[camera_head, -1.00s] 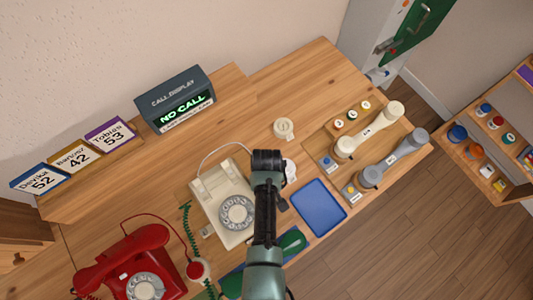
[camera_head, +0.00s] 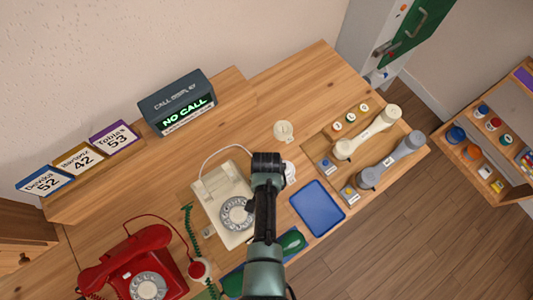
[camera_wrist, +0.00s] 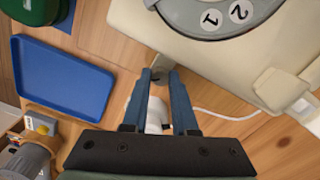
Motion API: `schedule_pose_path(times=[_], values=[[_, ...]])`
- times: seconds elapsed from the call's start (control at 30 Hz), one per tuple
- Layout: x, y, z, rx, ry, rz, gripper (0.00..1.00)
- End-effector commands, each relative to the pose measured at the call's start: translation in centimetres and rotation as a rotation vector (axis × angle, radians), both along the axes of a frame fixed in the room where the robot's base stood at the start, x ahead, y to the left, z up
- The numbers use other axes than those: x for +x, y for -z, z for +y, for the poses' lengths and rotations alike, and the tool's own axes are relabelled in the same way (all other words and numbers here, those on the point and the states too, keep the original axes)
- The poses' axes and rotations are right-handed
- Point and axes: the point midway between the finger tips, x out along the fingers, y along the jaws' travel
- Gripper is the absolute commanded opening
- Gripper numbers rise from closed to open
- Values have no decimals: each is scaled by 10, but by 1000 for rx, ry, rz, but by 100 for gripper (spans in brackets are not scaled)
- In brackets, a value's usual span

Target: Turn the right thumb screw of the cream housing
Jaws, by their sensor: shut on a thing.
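The cream housing (camera_head: 213,190), a rotary phone body with its dial, stands on the wooden desk in the head view. In the wrist view the housing (camera_wrist: 205,52) fills the top right. My gripper (camera_wrist: 161,72) has its two blue fingers at the housing's right side, closed around a small grey thumb screw (camera_wrist: 159,79) that shows between the fingertips. The screw is partly hidden by the fingers, and its turn angle cannot be told. In the head view my arm covers the fingers and the screw.
A blue tray (camera_head: 317,208) lies right of the housing. Cream (camera_head: 367,133) and grey (camera_head: 391,160) handsets rest beyond it. A red phone (camera_head: 130,265) stands at lower left. A call display (camera_head: 178,101) reads NO CALL. A white cord runs behind the housing.

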Motion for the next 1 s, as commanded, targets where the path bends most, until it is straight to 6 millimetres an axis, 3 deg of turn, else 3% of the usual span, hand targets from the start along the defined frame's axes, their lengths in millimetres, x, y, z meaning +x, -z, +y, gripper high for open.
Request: schedule_pose_path(times=[0.5, 1.0], values=[[0, -1, 0, 0, 424, -1, 0], [1, 0, 0, 0, 572, -1, 0]])
